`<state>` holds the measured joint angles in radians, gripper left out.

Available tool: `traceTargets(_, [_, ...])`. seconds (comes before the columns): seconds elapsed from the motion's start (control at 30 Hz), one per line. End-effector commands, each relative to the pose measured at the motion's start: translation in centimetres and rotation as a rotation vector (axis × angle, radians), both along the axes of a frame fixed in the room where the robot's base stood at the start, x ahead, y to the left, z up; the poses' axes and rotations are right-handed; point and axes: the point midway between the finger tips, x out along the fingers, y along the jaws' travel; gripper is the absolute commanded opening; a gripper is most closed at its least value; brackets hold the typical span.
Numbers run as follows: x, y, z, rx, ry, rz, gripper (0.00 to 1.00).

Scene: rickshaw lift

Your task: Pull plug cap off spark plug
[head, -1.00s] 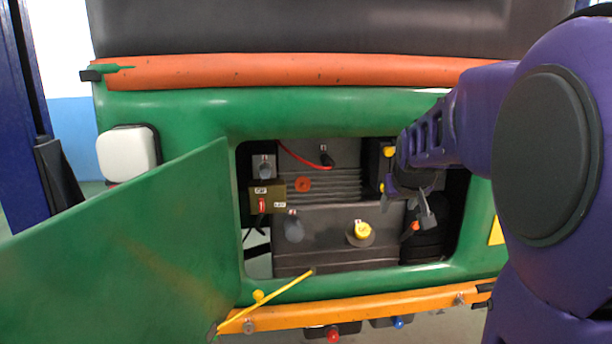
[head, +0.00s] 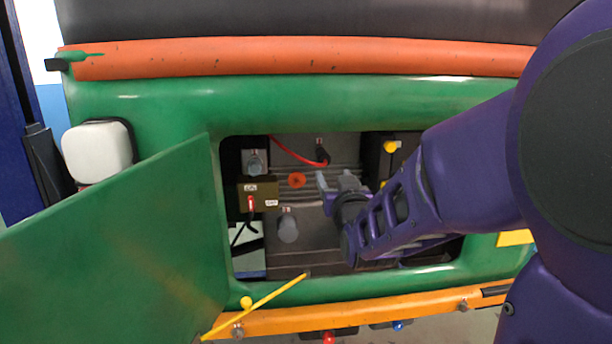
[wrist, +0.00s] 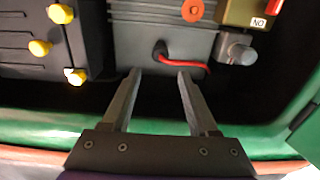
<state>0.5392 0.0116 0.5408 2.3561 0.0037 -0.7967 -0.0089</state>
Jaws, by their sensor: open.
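The black plug cap (head: 322,156) with a red wire (head: 295,150) sits on the upper part of the grey ribbed engine (head: 345,148); the spark plug under it is hidden. My gripper (head: 336,181) is inside the open bay, open and empty, just below the cap in the head view. In the wrist view the cap (wrist: 160,52) and its red wire (wrist: 190,64) appear just beyond the tips of my gripper (wrist: 160,73), roughly in line with the gap between the fingers. The cap is apart from the fingers.
The green door (head: 120,245) stands open at the left. A switch box (head: 257,196) and an orange knob (head: 297,181) lie left of my gripper. A dark box with yellow knobs (wrist: 68,45) stands close by. The green bay edge (head: 300,287) runs below my arm.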

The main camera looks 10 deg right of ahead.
Motion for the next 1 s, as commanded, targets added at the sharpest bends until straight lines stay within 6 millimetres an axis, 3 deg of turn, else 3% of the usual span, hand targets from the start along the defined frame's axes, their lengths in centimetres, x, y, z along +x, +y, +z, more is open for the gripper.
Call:
traceTargets(0.17, [1.2,0.1,0.0,0.004,-0.002,0.001,0.6])
traceTargets(0.7, [8.3,0.1,-0.2,0.002,-0.002,0.002,0.6])
traceTargets(1.0, [9.9,0.1,-0.1,0.001,0.0,0.001,0.6])
